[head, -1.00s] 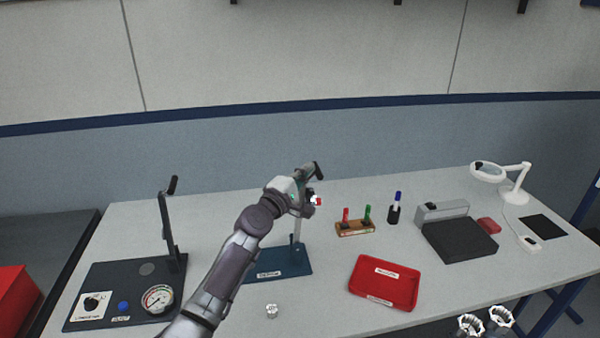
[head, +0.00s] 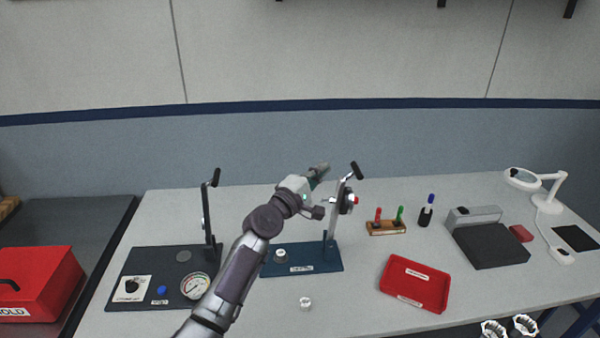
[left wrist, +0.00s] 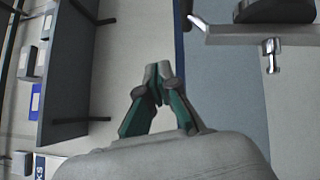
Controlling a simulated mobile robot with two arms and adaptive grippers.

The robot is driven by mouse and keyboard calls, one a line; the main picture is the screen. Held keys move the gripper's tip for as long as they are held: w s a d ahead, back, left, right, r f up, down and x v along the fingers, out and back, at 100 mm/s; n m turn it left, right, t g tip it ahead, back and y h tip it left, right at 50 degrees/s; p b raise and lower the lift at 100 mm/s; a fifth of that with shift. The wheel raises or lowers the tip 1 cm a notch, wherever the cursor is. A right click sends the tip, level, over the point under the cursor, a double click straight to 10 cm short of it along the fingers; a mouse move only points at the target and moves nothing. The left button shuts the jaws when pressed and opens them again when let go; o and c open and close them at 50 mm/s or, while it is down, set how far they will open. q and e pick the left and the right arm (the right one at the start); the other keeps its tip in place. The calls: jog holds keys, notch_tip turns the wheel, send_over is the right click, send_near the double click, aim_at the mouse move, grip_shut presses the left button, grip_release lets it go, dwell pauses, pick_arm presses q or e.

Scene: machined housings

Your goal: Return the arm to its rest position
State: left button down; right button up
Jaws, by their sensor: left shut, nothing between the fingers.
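My left arm (head: 240,265) reaches up from the bottom of the head view over the table. My left gripper (head: 321,168) is at its end, raised in the air, just left of the lever of the blue-based press (head: 335,258). In the left wrist view my left gripper (left wrist: 158,72) has its green and grey fingers brought together at the tips, with nothing between them. The lever's grey bar (left wrist: 240,36) shows at the upper right there, apart from the fingers.
A small metal part (head: 281,254) is on the blue base; another (head: 305,303) is on the table (head: 345,300). A dark gauge station (head: 135,265) stands left. A red tray (head: 414,300), wooden pen holder (head: 386,230), grey box-like device (head: 490,245) and magnifier lamp (head: 550,185) stand right.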

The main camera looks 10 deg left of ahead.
pick_arm(q)
jog(key=s+d+r+v, duration=0.1)
jog(key=v, duration=0.5)
jog(key=s+a+f+m+g+y, duration=0.3)
jog(key=s+f+m+g, duration=0.7)
jog(key=s+f, duration=1.15)
jog(key=s+a+f+m+g+y, duration=0.2)
jog(key=s+a+m+y, duration=0.15)
jog(key=s, duration=0.65)
jog(key=s+a+f+m+g+y, duration=0.1)
jog(key=s+a+m+g+y, duration=0.2)
jog(key=s, duration=0.8)
jog(key=s+f+b+x, duration=0.1)
jog(key=s+b+x, duration=0.15)
jog(key=x, duration=1.25)
jog(key=s+b+x, duration=0.1)
jog(key=s+x, duration=0.3)
jog(key=x, duration=1.1)
jog(key=s+a+f+g+b, duration=0.1)
jog(key=s+a+f+b, duration=0.1)
jog(key=s+f, duration=1.4)
notch_tip(320, 180, down, 3)
jog(key=shift+s+a+r, duration=0.2)
jog(key=shift+s+a, duration=0.2)
jog(key=shift+a, duration=0.25)
pick_arm(e)
jog(key=f, duration=0.4)
jog(key=d+f, duration=0.1)
jog(key=f, duration=0.1)
jog(key=shift+w, duration=0.2)
